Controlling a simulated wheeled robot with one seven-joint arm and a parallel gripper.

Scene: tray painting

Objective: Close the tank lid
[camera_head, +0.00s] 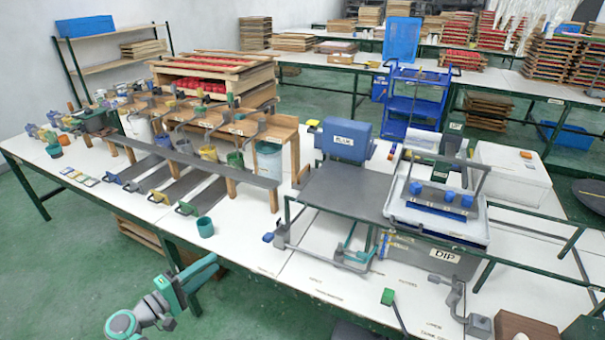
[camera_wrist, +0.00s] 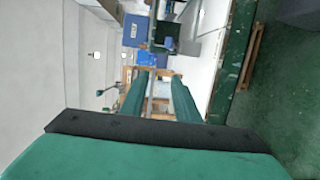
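The dip tank (camera_head: 430,258), a grey box with a DIP label, stands at the right of the near table. A pale tray-like top with a rack and several blue blocks sits over it. A flat dark grey panel (camera_head: 345,192) lies level beside it on the left; I cannot tell whether this is the lid. My gripper (camera_head: 208,273) is in front of the table's near edge, left of the tank and well apart from it. In the wrist view its two green fingers (camera_wrist: 160,98) stand apart with nothing visible between them.
A blue box labelled BLUE (camera_head: 346,140) stands behind the panel; it also shows in the wrist view (camera_wrist: 136,30). A green-ended lever (camera_head: 389,298) stands at the front edge. A teal cup (camera_head: 205,227) stands near my gripper. Green floor (camera_head: 60,270) is clear at the left.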

